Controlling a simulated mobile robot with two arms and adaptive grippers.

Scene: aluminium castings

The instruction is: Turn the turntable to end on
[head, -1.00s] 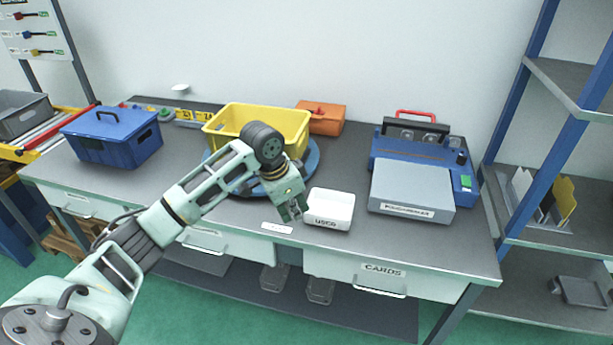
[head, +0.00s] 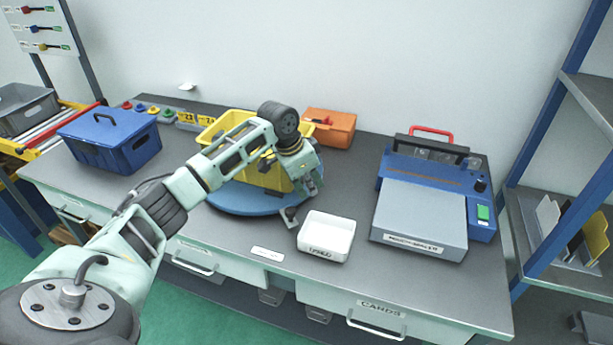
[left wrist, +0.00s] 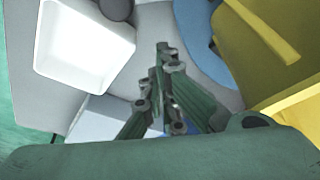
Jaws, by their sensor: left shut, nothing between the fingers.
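The turntable is a blue disc (head: 240,204) on the grey workbench, with a yellow crate (head: 262,178) standing on it. My left arm passes in front of the crate and hides part of it. My left gripper (head: 314,190) points down at the right edge of the turntable. It is shut with nothing between its fingers. In the left wrist view the fingertips (left wrist: 165,50) are together, beside the blue disc (left wrist: 203,45) and the yellow crate (left wrist: 285,25). I cannot tell whether they touch the disc. A small grey piece (head: 289,214) shows at the disc's front right edge.
A white open tray (head: 327,238) stands just in front of the gripper, and shows in the left wrist view (left wrist: 85,45). A blue and grey machine (head: 420,215) is to the right. An orange box (head: 330,127) is behind, a blue lidded box (head: 110,140) left.

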